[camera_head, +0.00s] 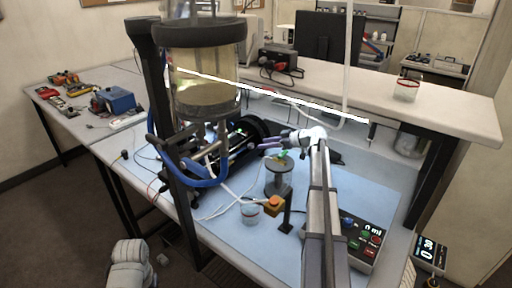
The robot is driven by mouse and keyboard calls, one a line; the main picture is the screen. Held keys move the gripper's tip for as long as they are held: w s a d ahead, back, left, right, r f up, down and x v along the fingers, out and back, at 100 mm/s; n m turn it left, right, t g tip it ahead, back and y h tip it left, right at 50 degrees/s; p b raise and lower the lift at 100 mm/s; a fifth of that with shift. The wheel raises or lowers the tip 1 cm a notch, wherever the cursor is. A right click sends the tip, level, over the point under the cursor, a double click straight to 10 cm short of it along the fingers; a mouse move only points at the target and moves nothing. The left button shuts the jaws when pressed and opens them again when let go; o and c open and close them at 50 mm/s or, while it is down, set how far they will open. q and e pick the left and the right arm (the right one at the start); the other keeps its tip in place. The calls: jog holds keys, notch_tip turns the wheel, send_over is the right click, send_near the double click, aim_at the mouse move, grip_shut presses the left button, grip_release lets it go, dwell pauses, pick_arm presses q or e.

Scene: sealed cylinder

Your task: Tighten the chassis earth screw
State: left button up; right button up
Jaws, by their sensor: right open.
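My right gripper (272,140) has purple fingers that point left above the blue mat (225,232). Its jaws are open, with nothing visible between them. Just below and right of the fingertips, a small green piece (283,154) shows on top of a dark round pedestal (279,178). I cannot tell whether this green piece belongs to the chassis earth screw, and no screw head is clear. A tall clear cylinder (204,80) with dark end rings stands on a dark frame left of the gripper. A white part of my left arm shows at the bottom left; its gripper is out of view.
An orange-topped button box (274,206) and a small clear cup (250,213) stand in front of the pedestal. A control box with a display (357,237) is right of my forearm. Blue hoses (207,181) loop beside the frame. A raised shelf (330,92) runs behind.

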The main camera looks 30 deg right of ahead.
aim_at(253, 145)
jog(key=b+x, duration=0.1)
jog(key=x, duration=0.4)
jog(key=shift+w+a+f, duration=0.1)
jog(key=shift+c, duration=0.4)
grip_shut()
